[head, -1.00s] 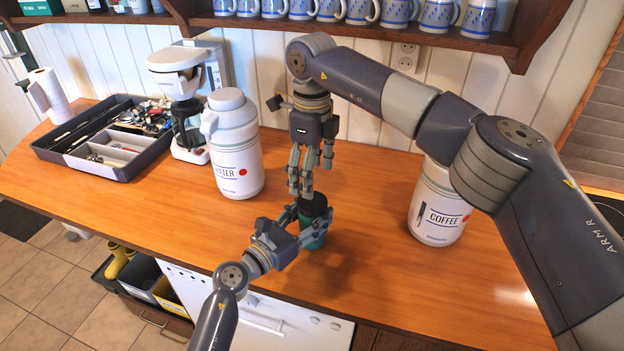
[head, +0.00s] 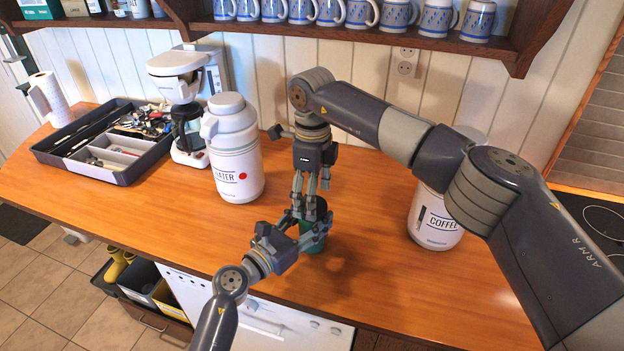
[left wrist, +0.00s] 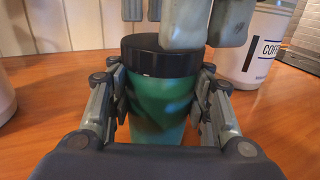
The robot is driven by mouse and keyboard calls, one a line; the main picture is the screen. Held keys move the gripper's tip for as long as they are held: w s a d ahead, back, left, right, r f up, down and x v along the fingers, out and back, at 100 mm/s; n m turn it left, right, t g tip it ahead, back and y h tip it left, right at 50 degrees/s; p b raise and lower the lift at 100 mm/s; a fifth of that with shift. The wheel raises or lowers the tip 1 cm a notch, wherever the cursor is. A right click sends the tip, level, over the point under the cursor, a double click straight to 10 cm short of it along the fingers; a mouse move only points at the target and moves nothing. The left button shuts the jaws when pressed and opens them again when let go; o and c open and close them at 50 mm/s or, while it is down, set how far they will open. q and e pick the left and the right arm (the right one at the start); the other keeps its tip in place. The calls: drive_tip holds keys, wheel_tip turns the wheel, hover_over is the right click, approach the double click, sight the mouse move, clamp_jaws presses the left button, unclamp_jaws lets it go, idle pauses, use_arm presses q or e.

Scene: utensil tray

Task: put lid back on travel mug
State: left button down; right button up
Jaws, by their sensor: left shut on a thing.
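The green travel mug (head: 313,241) stands upright on the wooden counter. My left gripper (head: 308,226) is shut around its body; the left wrist view shows its fingers on both sides of the green mug (left wrist: 160,110). A black lid or cap (left wrist: 150,58) sits at the top of the mug and looks level. My right gripper (head: 309,212) points down at the mug's top. Its near fingers overlap the black part in the left wrist view (left wrist: 207,35). Whether they touch it or hold anything is hidden.
A white canister (head: 236,160) stands left of the mug and a white coffee canister (head: 432,222) right of it. A coffee maker (head: 183,100) and utensil tray (head: 130,172) are at back left. Mugs line the shelf (head: 350,32) above. The front counter is clear.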

use_arm(q)
drive_tip(key=shift+r, duration=0.1)
use_arm(e)
drive_tip(key=shift+f, duration=0.9)
drive_tip(key=c, duration=1.1)
drive_tip(key=shift+m, duration=0.5)
drive_tip(key=o, duration=1.2)
drive_tip(key=shift+o, duration=0.2)
